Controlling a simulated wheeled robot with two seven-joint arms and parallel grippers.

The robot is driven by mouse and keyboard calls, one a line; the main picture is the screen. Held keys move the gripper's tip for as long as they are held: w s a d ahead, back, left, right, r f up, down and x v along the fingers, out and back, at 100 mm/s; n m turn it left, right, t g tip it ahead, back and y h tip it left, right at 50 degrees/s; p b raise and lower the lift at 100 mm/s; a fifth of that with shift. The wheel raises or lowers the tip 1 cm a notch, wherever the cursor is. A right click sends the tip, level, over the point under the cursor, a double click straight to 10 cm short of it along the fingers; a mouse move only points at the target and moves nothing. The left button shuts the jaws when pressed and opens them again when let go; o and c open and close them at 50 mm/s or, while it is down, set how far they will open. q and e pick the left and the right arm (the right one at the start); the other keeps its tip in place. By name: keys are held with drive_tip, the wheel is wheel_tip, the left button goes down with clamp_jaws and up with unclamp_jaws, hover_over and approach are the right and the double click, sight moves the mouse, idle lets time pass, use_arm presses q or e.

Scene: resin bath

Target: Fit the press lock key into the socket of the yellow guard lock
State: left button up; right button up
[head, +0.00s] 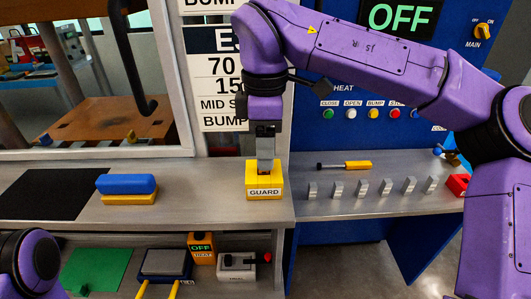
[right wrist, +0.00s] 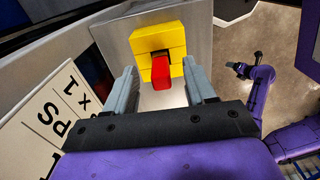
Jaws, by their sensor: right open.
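The yellow guard lock (head: 264,184), labelled GUARD, stands on the grey counter near its right edge. It also shows in the right wrist view (right wrist: 150,38). A red key-like piece (right wrist: 162,72) sticks out of the lock's dark opening in the wrist view; how deep it sits I cannot tell. My right gripper (head: 265,162) points down just above the lock. In the wrist view its grey fingers (right wrist: 160,74) are apart on either side of the red piece, with gaps visible. A purple arm of mine shows at the wrist view's right, its gripper too small to read.
A blue block on a yellow one (head: 127,188) stands left on the counter, beside a black mat (head: 45,193). Several grey pegs (head: 361,188), a yellow-handled tool (head: 357,165) and a red block (head: 457,184) are on the right shelf. Counter between blue block and lock is clear.

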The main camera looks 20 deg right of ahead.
wheel_tip(320, 180, up, 8)
drive_tip(key=shift+r+p, duration=0.25)
drive_tip(key=shift+p, duration=0.05)
wheel_tip(320, 180, up, 12)
drive_tip(key=p, duration=0.9)
drive_tip(key=shift+p, duration=0.35)
drive_tip(key=shift+f, duration=0.1)
